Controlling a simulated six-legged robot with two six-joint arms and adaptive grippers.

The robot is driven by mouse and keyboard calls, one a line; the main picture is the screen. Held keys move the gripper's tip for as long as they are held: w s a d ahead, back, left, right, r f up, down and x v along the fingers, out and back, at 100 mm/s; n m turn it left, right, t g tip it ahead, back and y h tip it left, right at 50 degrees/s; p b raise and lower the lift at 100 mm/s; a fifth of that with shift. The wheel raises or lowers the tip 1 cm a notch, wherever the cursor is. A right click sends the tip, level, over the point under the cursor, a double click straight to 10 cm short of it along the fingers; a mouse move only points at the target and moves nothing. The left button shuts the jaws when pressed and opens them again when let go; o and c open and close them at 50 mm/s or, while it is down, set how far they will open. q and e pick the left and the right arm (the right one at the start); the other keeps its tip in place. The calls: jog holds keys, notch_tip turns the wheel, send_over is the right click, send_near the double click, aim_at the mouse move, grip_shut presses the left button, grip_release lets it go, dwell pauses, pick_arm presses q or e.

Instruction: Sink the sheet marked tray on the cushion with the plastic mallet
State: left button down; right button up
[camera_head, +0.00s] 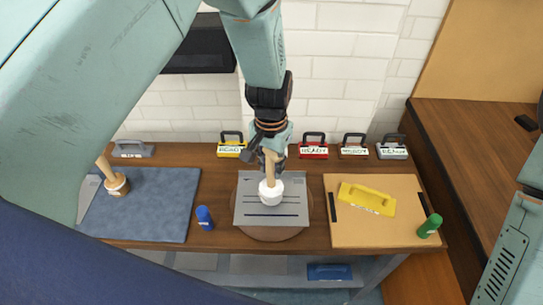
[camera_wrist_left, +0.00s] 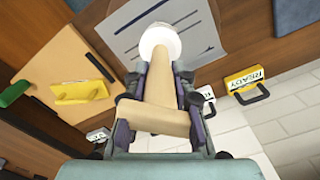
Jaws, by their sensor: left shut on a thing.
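My left gripper (camera_head: 268,150) is shut on the wooden handle of the plastic mallet (camera_head: 271,191). Its white head points down over the middle of the sheet; I cannot tell whether it touches. In the left wrist view, the mallet's white head (camera_wrist_left: 160,43) is beyond my left gripper (camera_wrist_left: 158,112). The grey sheet (camera_head: 252,215), with dark lines on it, lies on the round brown cushion (camera_head: 272,234), whose front edge shows below it. The sheet also shows in the left wrist view (camera_wrist_left: 128,30). My right gripper is out of view.
A blue mat (camera_head: 160,205) at left carries another mallet (camera_head: 116,184). A blue bottle (camera_head: 204,217) stands left of the sheet. At right, a tan board (camera_head: 365,233) holds a yellow float (camera_head: 367,198) and a green bottle (camera_head: 429,226). Several handled blocks, including a red one (camera_head: 313,150), line the back.

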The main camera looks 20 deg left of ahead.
aim_at(272, 153)
pick_arm(q)
notch_tip(272, 153, down, 2)
jog(key=shift+f+b, duration=0.15)
jog(key=shift+b, duration=0.15)
notch_tip(272, 153, up, 7)
jog(key=p, duration=0.6)
jog(key=shift+f, duration=0.15)
notch_tip(272, 153, up, 2)
jog(key=shift+w+r, duration=0.1)
jog(key=shift+r, duration=0.25)
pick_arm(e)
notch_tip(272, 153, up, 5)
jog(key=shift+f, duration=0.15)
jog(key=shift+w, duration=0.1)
